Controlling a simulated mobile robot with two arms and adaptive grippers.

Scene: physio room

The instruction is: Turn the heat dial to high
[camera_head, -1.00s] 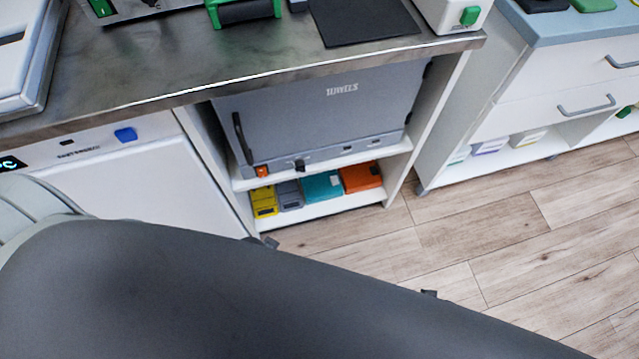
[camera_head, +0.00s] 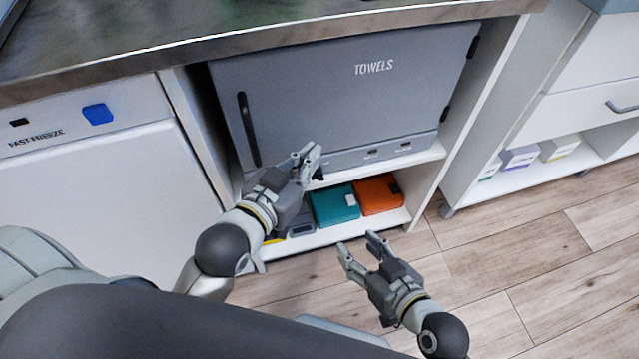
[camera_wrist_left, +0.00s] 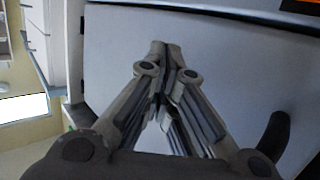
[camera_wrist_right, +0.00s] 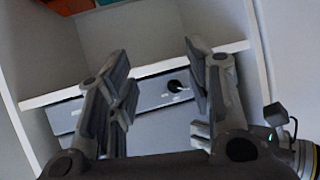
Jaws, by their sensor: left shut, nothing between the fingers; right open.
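The grey towel cabinet (camera_head: 340,95) stands under the counter, door shut, with a control strip along its bottom. A small black dial (camera_head: 319,174) on the strip shows beside my left gripper (camera_head: 310,154), which partly hides the strip. Its setting cannot be read. The dial also shows in the right wrist view (camera_wrist_right: 177,87), seen between the fingers. My left gripper is shut and empty in front of the cabinet; the left wrist view (camera_wrist_left: 160,48) shows its fingers together before the door. My right gripper (camera_head: 358,245) is open and empty, lower and to the right, apart from the dial.
The door handle (camera_head: 248,130) is at the door's left. Teal (camera_head: 334,204) and orange (camera_head: 379,194) boxes lie on the shelf below. The counter edge (camera_head: 270,35) overhangs above. A white freezer (camera_head: 100,200) is at left. Floor at right is clear.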

